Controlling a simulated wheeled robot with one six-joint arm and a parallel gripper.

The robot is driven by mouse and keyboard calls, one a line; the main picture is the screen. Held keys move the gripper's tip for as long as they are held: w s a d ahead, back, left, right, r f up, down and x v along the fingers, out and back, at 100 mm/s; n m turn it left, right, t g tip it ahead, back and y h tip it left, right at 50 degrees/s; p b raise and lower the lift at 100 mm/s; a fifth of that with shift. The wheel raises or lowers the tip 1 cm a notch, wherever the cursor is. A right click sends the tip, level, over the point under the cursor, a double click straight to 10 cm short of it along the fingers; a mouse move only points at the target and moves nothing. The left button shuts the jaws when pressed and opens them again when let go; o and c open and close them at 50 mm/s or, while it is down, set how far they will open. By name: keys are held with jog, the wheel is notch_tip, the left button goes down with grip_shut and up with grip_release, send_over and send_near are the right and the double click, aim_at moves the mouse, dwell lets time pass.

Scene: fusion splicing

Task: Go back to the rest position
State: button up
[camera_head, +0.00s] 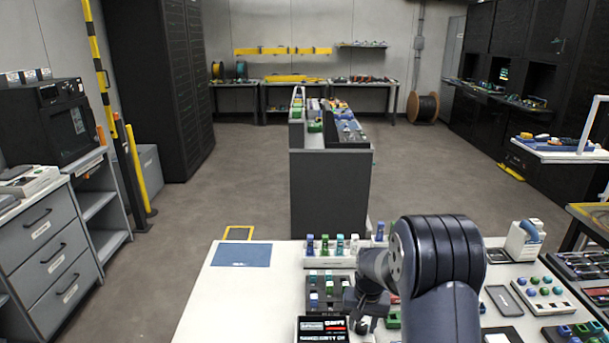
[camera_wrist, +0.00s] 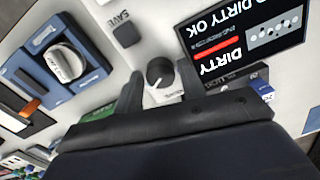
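My gripper (camera_head: 362,308) hangs over the white worktable (camera_head: 205,320), close to the black-framed display (camera_head: 323,328) at the table's front. In the wrist view my gripper (camera_wrist: 160,88) shows two dark fingers standing apart. A black round knob (camera_wrist: 160,71) with a white pointer mark appears between and beyond the fingertips. Nothing is seen held. The same display shows in the wrist view (camera_wrist: 245,45), upside down, with "DIRTY" and "DIRTY OK" text and a red bar. Contact with the knob cannot be told.
A grey "SAVE" button (camera_wrist: 125,34) and a blue device (camera_wrist: 63,62) lie near the knob. Behind the gripper are a dark rack (camera_head: 325,290) and a row of small bottles (camera_head: 332,248). A blue mat (camera_head: 242,255) lies left. A grey bench (camera_head: 328,190) stands beyond the table.

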jog(key=n+p, duration=0.2)
jog(key=n, duration=0.1)
jog(key=shift+r+n, duration=0.1)
jog(key=shift+n, duration=0.3)
notch_tip(320, 180, up, 10)
jog(key=b, duration=0.1)
jog(key=shift+d+r+b, duration=0.15)
jog(key=shift+b, duration=0.2)
jog(key=shift+r, duration=0.15)
